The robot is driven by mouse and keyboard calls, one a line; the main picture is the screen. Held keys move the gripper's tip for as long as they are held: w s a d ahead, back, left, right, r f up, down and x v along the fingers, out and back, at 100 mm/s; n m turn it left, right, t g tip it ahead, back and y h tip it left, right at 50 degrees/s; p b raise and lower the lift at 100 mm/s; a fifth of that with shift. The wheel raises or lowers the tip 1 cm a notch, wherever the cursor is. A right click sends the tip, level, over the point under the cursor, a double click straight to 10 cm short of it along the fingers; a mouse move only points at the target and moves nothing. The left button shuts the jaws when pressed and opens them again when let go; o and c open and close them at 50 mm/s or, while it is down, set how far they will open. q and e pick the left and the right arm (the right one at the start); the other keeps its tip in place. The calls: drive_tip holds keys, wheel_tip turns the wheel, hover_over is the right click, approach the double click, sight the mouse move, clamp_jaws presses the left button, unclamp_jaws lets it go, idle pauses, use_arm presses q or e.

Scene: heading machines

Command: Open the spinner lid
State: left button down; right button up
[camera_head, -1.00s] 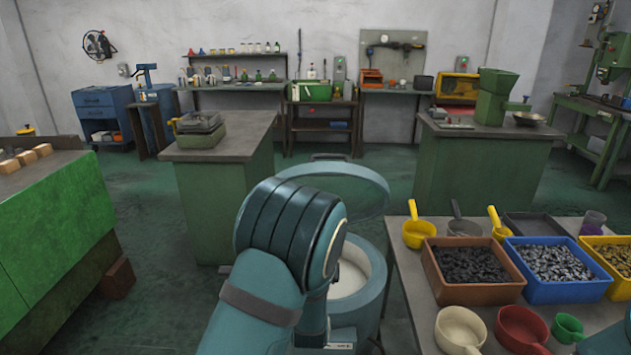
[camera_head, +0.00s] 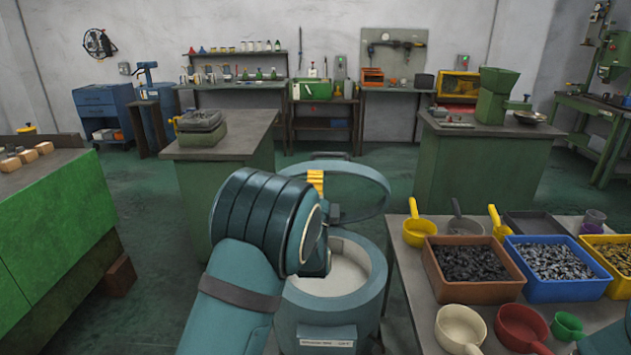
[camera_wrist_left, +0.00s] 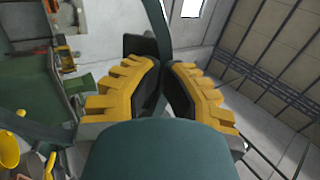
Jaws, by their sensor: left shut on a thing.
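The spinner (camera_head: 362,295) is a round teal drum in the middle of the head view, with a pale bowl inside and its mouth uncovered. Its lid (camera_head: 383,188), a see-through disc with a teal rim, stands raised and tilted behind the mouth. My left gripper (camera_head: 316,183) is at the lid's left side, with its yellow fingers partly hidden by my arm. In the left wrist view the yellow fingers (camera_wrist_left: 163,88) are closed together, with the lid's dark rim (camera_wrist_left: 157,22) running between them. My right gripper is not in view.
A table (camera_head: 408,290) with bins and scoops stands close on the spinner's right. A green bench (camera_head: 50,220) is at the left. A green cabinet (camera_head: 222,200) stands behind on the left, another (camera_head: 480,175) on the right. Floor (camera_head: 170,300) is clear left of the spinner.

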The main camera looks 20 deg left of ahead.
sight(316, 162)
use_arm(q)
drive_tip(key=shift+g+h, duration=0.3)
drive_tip(key=shift+g, duration=0.6)
drive_tip(key=p+x, duration=0.1)
drive_tip(key=x, duration=0.1)
drive_tip(key=r+p+x, duration=0.1)
drive_tip(key=p+x, duration=0.2)
drive_tip(key=x, duration=0.1)
drive_tip(key=shift+s+r, duration=0.15)
drive_tip(key=shift+s, duration=0.1)
drive_tip(key=w+a+r+g+p, duration=0.2)
drive_tip(key=w+p, duration=0.3)
drive_tip(key=w, duration=0.3)
drive_tip(key=shift+r+g+h, duration=0.15)
drive_tip(key=shift+g+h, duration=0.25)
drive_tip(key=shift+g, duration=0.1)
drive_tip(key=shift+a, duration=0.15)
